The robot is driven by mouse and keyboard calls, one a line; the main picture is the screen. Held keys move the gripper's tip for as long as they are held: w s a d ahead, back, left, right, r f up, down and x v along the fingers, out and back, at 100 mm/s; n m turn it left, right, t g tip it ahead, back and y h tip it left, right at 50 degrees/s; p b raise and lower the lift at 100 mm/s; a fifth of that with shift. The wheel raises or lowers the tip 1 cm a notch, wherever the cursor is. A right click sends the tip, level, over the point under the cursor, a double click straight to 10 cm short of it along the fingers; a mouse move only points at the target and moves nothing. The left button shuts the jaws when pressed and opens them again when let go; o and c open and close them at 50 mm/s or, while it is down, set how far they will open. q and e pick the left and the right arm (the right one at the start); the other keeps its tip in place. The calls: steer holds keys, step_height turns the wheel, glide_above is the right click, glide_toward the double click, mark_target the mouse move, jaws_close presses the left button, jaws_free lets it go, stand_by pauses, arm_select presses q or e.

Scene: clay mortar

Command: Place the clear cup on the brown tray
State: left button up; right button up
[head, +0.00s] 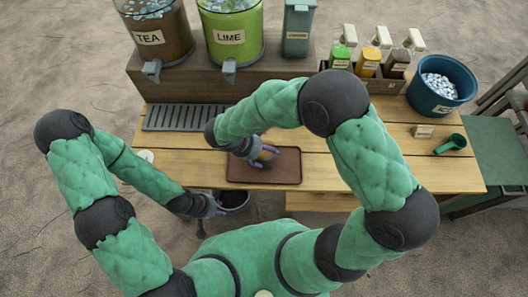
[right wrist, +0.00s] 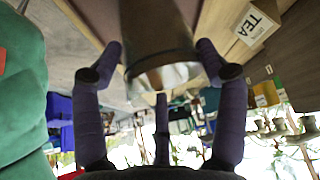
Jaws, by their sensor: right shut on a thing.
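The brown tray (head: 285,171) lies flat on the wooden table near its front edge. My right gripper (head: 262,152) is over the tray's upper left part in the head view. It is shut on the clear cup (right wrist: 162,72), which fills the space between its fingers in the right wrist view (right wrist: 160,72). The cup looks brownish, and in the head view it is mostly hidden by the gripper. I cannot tell whether the cup's base touches the tray. My left gripper (head: 214,205) is low by the front edge; its fingers are too small to read.
A dark bucket (head: 234,199) stands below the front edge beside my left gripper. A grey drip grate (head: 185,117) lies below the tea dispenser (head: 155,32) and lime dispenser (head: 231,32). A blue ice tub (head: 434,97) and green scoop (head: 451,144) are at right. Table right of the tray is clear.

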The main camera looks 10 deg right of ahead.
steer(key=o, duration=1.6)
steer(key=shift+o, duration=0.2)
steer(key=shift+r, duration=0.1)
steer(key=p+v, duration=0.3)
steer(key=v, duration=0.9)
